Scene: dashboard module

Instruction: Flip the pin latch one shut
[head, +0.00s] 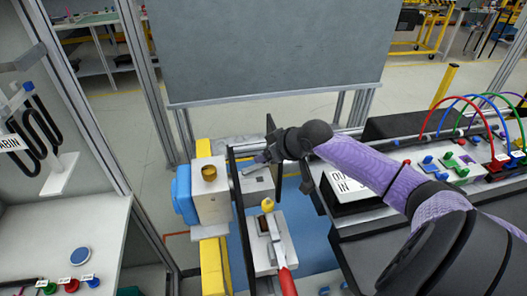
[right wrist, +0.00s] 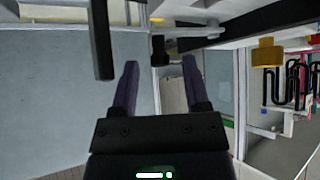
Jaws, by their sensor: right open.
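My right gripper (head: 262,157) is at the far end of the narrow dark-framed station, left of the purple arm link. In the right wrist view its two fingers (right wrist: 160,75) are spread apart with nothing clasped between them. A small dark pin-like knob (right wrist: 158,50) on a grey bar (right wrist: 192,32) shows just beyond and between the fingertips; it looks like the pin latch, but I cannot tell for sure or read its position. In the head view the latch is not clearly distinguishable around the gripper. My left gripper is not in view.
A clamp with a red handle (head: 287,280) and yellow tip stands in the station's near part. A blue-and-beige block with a brass knob (head: 209,172) is on the left. A labelled box (head: 350,190) and coloured cables are right. A dark bar (right wrist: 101,40) is close to the left finger.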

